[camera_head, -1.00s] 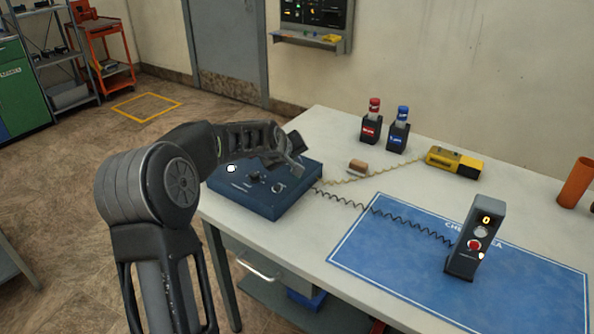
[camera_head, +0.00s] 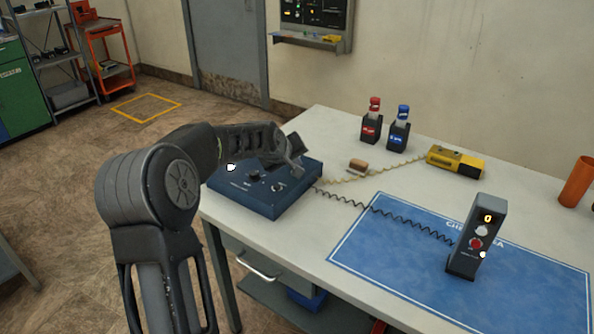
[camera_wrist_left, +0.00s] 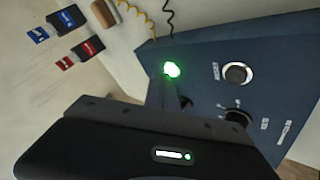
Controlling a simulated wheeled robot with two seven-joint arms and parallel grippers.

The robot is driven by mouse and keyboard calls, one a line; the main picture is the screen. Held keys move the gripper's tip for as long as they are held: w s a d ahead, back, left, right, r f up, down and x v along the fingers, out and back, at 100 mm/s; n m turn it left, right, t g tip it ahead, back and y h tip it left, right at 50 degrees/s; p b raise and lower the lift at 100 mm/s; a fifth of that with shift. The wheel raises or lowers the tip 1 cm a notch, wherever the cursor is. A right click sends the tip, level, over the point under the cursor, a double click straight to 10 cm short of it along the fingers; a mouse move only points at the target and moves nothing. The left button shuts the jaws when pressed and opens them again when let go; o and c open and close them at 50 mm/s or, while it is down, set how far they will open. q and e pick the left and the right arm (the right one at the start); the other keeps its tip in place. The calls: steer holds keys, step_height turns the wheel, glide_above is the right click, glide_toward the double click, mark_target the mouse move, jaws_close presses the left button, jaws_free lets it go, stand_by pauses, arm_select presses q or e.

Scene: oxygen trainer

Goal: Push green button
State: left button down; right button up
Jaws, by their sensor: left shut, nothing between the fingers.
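The green button (camera_wrist_left: 172,69) glows brightly on the dark blue box in the left wrist view. In the head view my arm hides it. The blue box (camera_head: 268,208) sits at the table's left end, with a round silver button (camera_wrist_left: 237,74) and a black knob (camera_wrist_left: 237,115) on its top. My left gripper (camera_head: 297,172) is shut and empty, over the back right part of the box. In the left wrist view its fingers (camera_wrist_left: 165,98) are right beside the green button. I cannot tell whether they touch it. My right gripper is not in view.
A grey handset (camera_head: 477,238) stands on the blue mat (camera_head: 390,273), joined to the box by a black coiled cord. A red bottle (camera_head: 372,125), a blue bottle (camera_head: 399,130), a brown block (camera_head: 358,166) and a yellow device (camera_head: 455,161) stand behind.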

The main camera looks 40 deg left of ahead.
arm_select(q)
steer(key=shift+f+b, duration=0.3)
stand_by(0.4)
steer(key=shift+r, duration=0.1)
steer(key=shift+r+p, duration=0.45)
steer(key=shift+r, duration=0.2)
step_height(320, 180, up, 6)
steer(key=p, duration=0.4)
